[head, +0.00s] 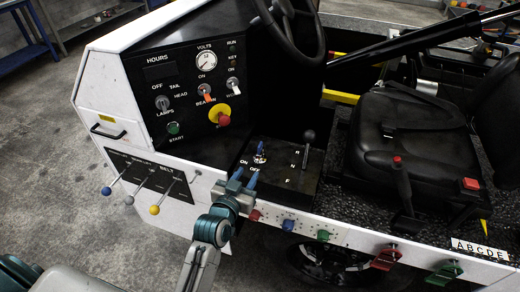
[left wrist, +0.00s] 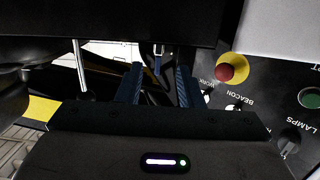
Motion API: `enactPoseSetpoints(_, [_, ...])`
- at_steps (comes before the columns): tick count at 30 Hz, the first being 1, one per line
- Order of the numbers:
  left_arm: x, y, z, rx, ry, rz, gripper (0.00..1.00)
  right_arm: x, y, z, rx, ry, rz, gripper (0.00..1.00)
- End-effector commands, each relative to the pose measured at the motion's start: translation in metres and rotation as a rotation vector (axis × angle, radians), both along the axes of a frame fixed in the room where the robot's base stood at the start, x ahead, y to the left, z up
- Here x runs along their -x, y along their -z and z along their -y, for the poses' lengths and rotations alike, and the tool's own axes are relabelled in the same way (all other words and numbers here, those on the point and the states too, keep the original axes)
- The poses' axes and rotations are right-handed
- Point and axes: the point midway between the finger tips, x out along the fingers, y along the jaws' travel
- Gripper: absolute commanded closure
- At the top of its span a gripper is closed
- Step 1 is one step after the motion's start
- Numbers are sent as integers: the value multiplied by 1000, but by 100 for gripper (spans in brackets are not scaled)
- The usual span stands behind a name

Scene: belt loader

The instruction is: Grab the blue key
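The blue key (head: 261,147) stands upright in a switch marked ON and OFF on the black console, left of the F/N lever. In the left wrist view the key (left wrist: 158,50) shows small, beyond and between the fingertips. My left gripper (head: 244,179) is at the white edge of the console, just short of the key and slightly left of it. Its two blue fingers are apart with nothing between them. It also shows in the left wrist view (left wrist: 157,72). The fingers do not touch the key. My right gripper is not in view.
A black lever (head: 307,140) stands right of the key. The steering wheel (head: 290,25) hangs above. The yellow and red stop button (head: 221,116) is on the panel at left. Ball-ended belt levers (head: 154,209) stick out at left. The black seat (head: 415,140) is at right.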

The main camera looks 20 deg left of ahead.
Motion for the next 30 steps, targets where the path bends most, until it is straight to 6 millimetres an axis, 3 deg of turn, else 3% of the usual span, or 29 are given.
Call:
enactPoseSetpoints(7, [-27, -23, 3, 16, -31, 128, 66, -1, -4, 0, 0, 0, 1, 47])
enactPoseSetpoints(15, [-67, -23, 5, 16, -31, 127, 66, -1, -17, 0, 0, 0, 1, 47])
enactPoseSetpoints(22, [-84, -23, 6, 17, -31, 124, 66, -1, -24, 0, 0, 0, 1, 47])
enactPoseSetpoints(30, [-119, -23, 9, 16, -31, 125, 66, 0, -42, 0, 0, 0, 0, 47])
